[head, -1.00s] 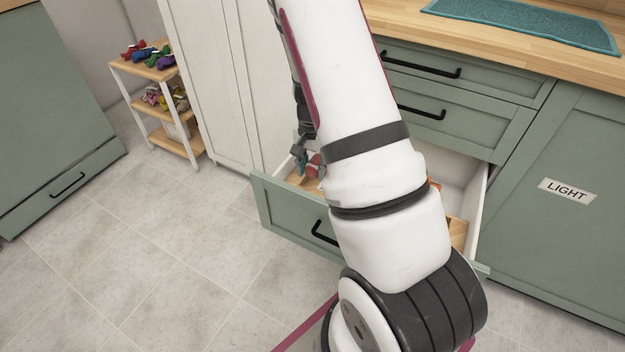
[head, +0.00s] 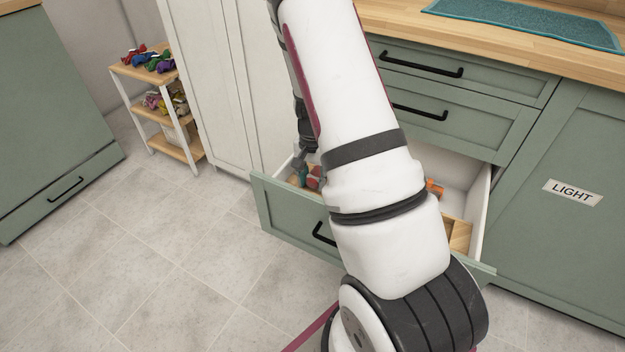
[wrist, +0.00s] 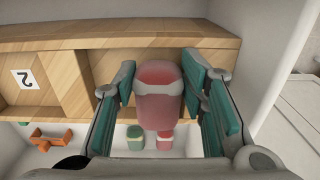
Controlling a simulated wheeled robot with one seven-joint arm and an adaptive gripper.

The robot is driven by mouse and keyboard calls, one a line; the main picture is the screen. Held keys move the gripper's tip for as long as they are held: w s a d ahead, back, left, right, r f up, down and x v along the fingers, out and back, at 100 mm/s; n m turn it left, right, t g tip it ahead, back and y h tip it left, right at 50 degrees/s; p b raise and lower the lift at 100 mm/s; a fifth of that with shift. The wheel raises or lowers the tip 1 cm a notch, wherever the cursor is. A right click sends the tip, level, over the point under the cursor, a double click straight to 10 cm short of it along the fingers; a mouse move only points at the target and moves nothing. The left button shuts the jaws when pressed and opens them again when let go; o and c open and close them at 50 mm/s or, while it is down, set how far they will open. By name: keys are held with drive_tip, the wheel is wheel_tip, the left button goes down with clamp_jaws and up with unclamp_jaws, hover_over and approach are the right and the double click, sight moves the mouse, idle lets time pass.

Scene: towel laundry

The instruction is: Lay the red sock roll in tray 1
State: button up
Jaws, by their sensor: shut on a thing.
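The red sock roll (wrist: 160,100) is between the teal pads of my gripper (wrist: 162,92), which is shut on it. The roll stands out toward a wooden tray insert (wrist: 150,42) in the open drawer. One compartment carries a label "2" (wrist: 23,79); no label 1 shows, and my gripper hides part of the compartments. In the head view my gripper (head: 306,170) is low inside the left part of the drawer (head: 282,207), partly hidden by my arm.
A green roll (wrist: 135,138) and another pinkish-red roll (wrist: 165,141) lie on the white drawer floor. An orange bracket-like piece (wrist: 51,140) lies at left. The drawer's white side wall (wrist: 262,65) is close on the right.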

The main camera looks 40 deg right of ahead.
drive_tip(key=shift+s+a+f, duration=0.25)
drive_tip(key=shift+s+f, duration=0.05)
drive_tip(key=shift+f, duration=0.2)
drive_tip(key=shift+c, duration=0.4)
drive_tip(key=o, duration=1.2)
drive_tip(key=shift+f, duration=0.1)
drive_tip(key=shift+w, duration=0.1)
